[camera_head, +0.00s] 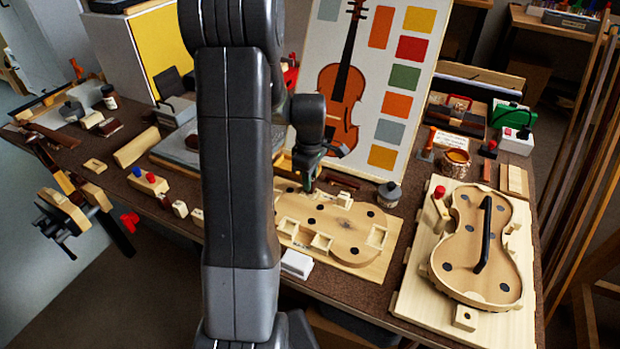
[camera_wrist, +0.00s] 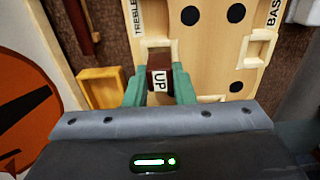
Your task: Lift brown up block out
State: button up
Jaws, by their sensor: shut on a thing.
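The brown block (camera_wrist: 157,80) with a white "UP" label sits between the green fingers of my gripper (camera_wrist: 159,88) in the wrist view. The fingers are shut on its two sides. The violin-shaped wooden form (camera_wrist: 215,50) lies just beyond, with "TREBLE" and "BASS" labels and dark round holes. The block is at the form's near edge, by a notch; I cannot tell whether it is still seated or clear of it. In the head view my gripper (camera_head: 308,172) is low over the far edge of the form (camera_head: 345,222), and the block is not clearly visible.
A second violin body (camera_head: 505,262) with a black bar lies on a board at the right. A poster with a violin picture (camera_head: 385,75) stands close behind my gripper. A jar (camera_head: 389,193) stands beside the form. A small yellow wooden piece (camera_wrist: 101,88) lies left of the fingers.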

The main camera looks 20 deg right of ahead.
jog(key=shift+r+p, duration=1.4)
jog(key=shift+r, duration=0.65)
jog(key=shift+r, duration=0.15)
notch_tip(320, 180, up, 7)
jog(key=p, duration=0.5)
jog(key=shift+f, duration=0.2)
